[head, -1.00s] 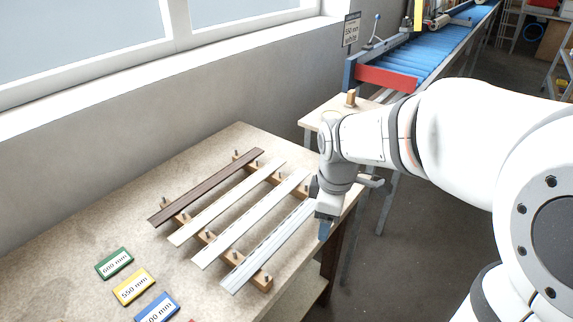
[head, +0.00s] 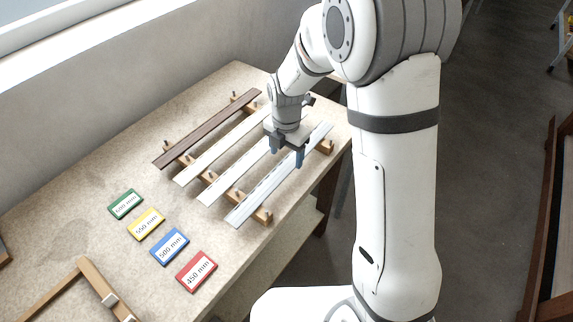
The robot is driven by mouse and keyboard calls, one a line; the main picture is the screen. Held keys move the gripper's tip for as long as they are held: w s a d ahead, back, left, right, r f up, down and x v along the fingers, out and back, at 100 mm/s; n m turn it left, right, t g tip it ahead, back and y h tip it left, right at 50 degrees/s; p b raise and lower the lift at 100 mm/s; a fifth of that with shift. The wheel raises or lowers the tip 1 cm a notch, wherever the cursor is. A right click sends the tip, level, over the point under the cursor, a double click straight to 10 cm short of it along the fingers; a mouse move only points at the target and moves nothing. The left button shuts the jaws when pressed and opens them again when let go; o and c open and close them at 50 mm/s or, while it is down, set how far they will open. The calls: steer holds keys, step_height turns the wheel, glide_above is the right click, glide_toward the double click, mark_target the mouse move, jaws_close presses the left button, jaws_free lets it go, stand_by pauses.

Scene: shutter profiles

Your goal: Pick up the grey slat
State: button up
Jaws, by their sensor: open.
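The grey slat (head: 258,197) is the rightmost of several slats lying side by side across wooden rests with pegs. It is pale grey with small dark marks along it, and it runs from the front left to the back right. My gripper (head: 286,158) points down over its middle part, fingers apart, with nothing between them. One dark fingertip shows to the left of the slat and the other overlaps its right side in the picture. I cannot tell how far above the slat the fingertips are. The gripper hides part of the white slat (head: 232,178) beside it.
A cream slat (head: 215,149) and a dark brown slat (head: 205,130) lie further left. Green (head: 125,204), yellow (head: 146,224), blue (head: 170,246) and red (head: 196,271) length labels lie on the table (head: 75,215). A wooden frame piece (head: 98,280) lies at the front left.

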mark_target(286, 167)
steer(key=shift+w+f, duration=0.1)
steer(key=shift+f, duration=1.35)
steer(key=shift+c, duration=0.5)
steer(key=c, duration=1)
